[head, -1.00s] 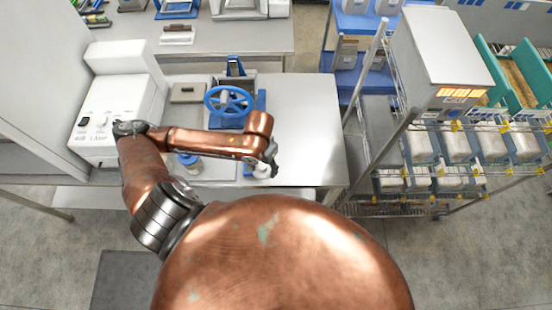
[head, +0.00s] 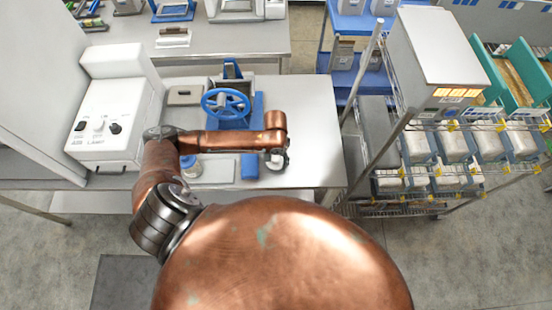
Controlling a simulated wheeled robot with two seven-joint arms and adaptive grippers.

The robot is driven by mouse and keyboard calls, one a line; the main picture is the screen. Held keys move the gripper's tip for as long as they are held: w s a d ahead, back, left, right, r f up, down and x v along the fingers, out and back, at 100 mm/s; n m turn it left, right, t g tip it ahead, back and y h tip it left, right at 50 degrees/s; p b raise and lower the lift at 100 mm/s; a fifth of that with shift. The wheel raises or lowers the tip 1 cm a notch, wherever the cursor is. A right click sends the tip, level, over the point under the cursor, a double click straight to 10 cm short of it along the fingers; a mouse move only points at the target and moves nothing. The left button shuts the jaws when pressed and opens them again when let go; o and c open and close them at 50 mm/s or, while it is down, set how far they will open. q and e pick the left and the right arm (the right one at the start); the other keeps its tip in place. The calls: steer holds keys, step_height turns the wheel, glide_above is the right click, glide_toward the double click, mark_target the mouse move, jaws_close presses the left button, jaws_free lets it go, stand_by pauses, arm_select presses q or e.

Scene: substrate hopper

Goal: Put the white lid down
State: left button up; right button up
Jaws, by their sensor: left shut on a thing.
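My left gripper (head: 277,155) is at the end of the copper arm that reaches right across the steel table. It is shut on the white lid (head: 275,163), a small pale piece at the fingertips. The lid is mostly hidden by the gripper, and I cannot tell whether it touches the table top. A jar with a blue band (head: 191,168) stands on the table to the left, partly behind my arm. My right gripper is not in view.
The steel table (head: 308,117) is clear right of the gripper. A blue-wheeled press (head: 227,104) stands behind my arm. A blue block (head: 249,167) lies left of the gripper. A white lamp unit (head: 107,120) stands at left, a wire rack (head: 400,135) at right.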

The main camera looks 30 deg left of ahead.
mark_target(276, 158)
arm_select(q)
steer(key=shift+f, duration=0.15)
steer(key=o, duration=0.8)
steer(key=shift+o, duration=0.2)
step_height(276, 158, up, 12)
stand_by(0.3)
